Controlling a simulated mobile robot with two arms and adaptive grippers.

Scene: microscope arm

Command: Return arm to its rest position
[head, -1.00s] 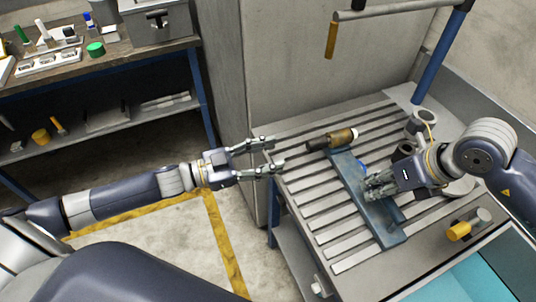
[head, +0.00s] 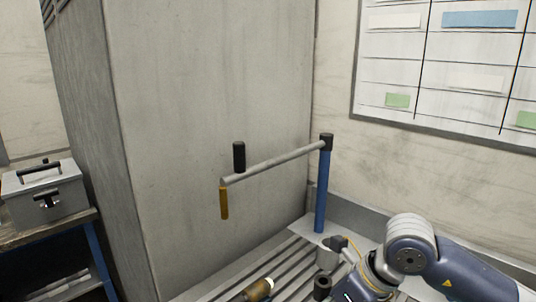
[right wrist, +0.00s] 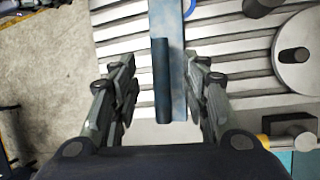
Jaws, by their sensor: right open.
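In the head view, the microscope arm is a grey horizontal bar (head: 275,163) on top of a blue upright post (head: 322,190). A black cylinder (head: 239,157) stands up near the bar's free left end, and a yellow handle (head: 224,202) hangs beneath that end. My right arm comes in at the lower right, well below the bar, with its fingers outside the head view. In the right wrist view, my right gripper (right wrist: 160,92) is open, with a dark blue bar (right wrist: 161,80) showing between its fingers; contact cannot be told. My left gripper is not in view.
The slatted table (right wrist: 120,35) carries a blue strip (right wrist: 176,60) and a grey disc (right wrist: 303,55) with a black knob. A brass-coloured cylinder (head: 258,290) lies near the picture's bottom edge. A tall grey cabinet (head: 200,120) stands behind the bar. A toolbox (head: 45,195) is at far left.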

